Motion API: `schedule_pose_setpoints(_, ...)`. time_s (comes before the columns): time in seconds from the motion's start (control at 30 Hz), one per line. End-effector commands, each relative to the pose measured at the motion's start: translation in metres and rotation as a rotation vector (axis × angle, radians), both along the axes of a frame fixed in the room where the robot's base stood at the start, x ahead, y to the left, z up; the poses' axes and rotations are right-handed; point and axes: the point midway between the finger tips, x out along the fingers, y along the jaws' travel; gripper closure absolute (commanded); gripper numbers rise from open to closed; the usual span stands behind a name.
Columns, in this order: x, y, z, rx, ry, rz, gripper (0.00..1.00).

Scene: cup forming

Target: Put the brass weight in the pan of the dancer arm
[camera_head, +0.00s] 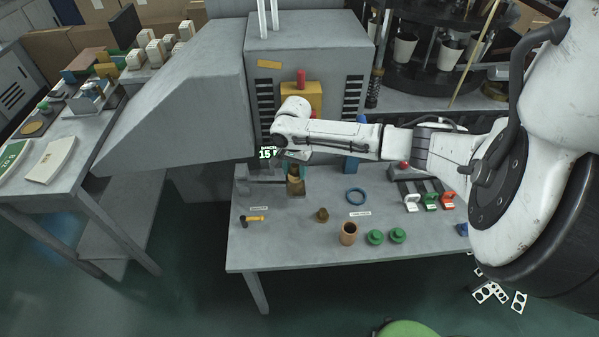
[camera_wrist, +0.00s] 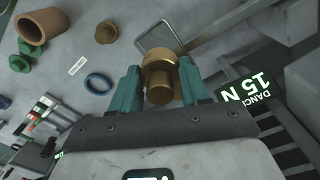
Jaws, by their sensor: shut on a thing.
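My gripper (camera_wrist: 161,86) is shut on a brass weight (camera_wrist: 158,68), which sits between its teal fingers in the wrist view. In the head view my gripper (camera_head: 295,172) points down at the left back of the table, and the weight is largely hidden. A thin grey square rim (camera_wrist: 141,43), apparently the pan of the dancer arm, lies just beyond the weight in the wrist view. I cannot tell whether the weight touches it. The grey dancer arm (camera_head: 262,181) runs left from there.
A second brass piece (camera_head: 322,215) stands on the table (camera_head: 290,243). Near it are a brown cup (camera_head: 348,233), green knobbed pieces (camera_head: 375,238), a blue ring (camera_head: 356,197) and a yellow-handled hammer (camera_head: 254,218). The grey machine (camera_head: 308,55) rises close behind my gripper.

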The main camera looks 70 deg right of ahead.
Motion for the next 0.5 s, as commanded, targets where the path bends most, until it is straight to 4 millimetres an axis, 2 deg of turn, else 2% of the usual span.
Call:
schedule_pose_setpoints(0.27,0.0,0.001,0.0,0.001,-0.001,-0.002,0.92)
schedule_pose_setpoints(0.5,0.0,0.001,-0.011,0.001,-0.001,-0.001,0.92)
